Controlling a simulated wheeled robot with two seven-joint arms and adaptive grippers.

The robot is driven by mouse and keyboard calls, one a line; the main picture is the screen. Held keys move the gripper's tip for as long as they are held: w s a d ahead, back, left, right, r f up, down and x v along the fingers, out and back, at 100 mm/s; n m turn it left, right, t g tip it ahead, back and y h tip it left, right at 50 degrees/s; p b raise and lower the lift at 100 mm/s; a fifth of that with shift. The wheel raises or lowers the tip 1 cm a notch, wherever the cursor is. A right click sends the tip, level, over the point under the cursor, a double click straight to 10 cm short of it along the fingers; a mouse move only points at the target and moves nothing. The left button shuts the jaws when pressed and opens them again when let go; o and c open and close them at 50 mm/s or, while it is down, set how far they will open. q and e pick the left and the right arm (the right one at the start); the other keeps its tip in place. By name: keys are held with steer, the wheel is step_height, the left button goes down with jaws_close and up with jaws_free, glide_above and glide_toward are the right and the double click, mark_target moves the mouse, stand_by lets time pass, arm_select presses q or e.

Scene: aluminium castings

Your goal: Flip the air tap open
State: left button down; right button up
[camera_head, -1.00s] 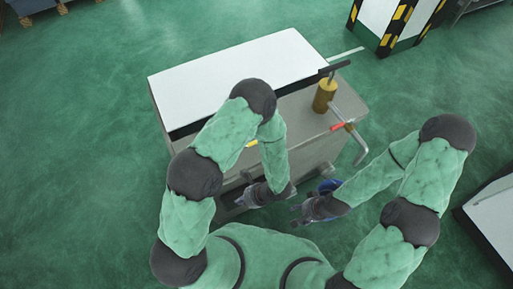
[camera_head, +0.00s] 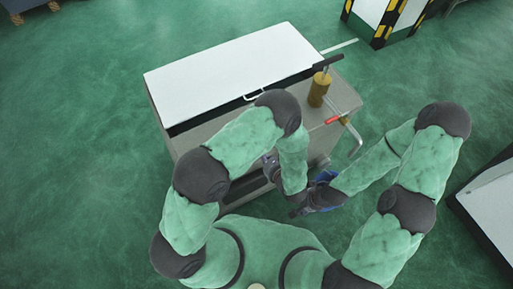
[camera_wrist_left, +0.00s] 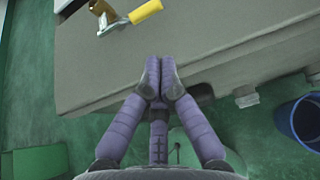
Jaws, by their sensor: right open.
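A brass air tap (camera_wrist_left: 103,13) with a yellow lever (camera_wrist_left: 146,11) sits on top of the grey tank at the upper edge of the left wrist view. In the head view my left arm hides it. My left gripper (camera_wrist_left: 159,78) has its fingertips together, with nothing seen between them, below the tap and apart from it. The left gripper also shows partly in the head view (camera_head: 270,163), at the tank's near side. My right gripper (camera_head: 297,211) is open and low in front of the tank, partly hidden by the left arm.
The grey tank (camera_head: 215,127) has a white lid (camera_head: 230,75), a brass cylinder with a black T-handle (camera_head: 318,90) and a red-handled bent pipe (camera_head: 335,119). A blue bin (camera_wrist_left: 301,122) stands beside the tank. Pipe stubs (camera_wrist_left: 245,96) jut from its near side.

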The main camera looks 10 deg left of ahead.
arm_select(q)
steer(key=b+x, duration=0.2)
steer(key=x, duration=0.7)
steer(key=shift+w+a+f, duration=0.2)
steer(key=shift+w+a, duration=0.05)
arm_select(e)
step_height(320, 180, down, 2)
steer(key=shift+f, duration=0.25)
arm_select(q)
steer(key=shift+d, duration=0.1)
steer(key=shift+r+b, duration=0.1)
steer(key=shift+b, duration=0.25)
steer(key=shift+r, duration=0.1)
steer(key=shift+r+n, duration=0.1)
steer(key=shift+n, duration=0.2)
arm_select(e)
steer(key=shift+a+f, duration=0.35)
steer(key=shift+a, duration=0.4)
arm_select(q)
steer(key=shift+t, duration=0.3)
arm_select(e)
steer(key=shift+a, duration=0.1)
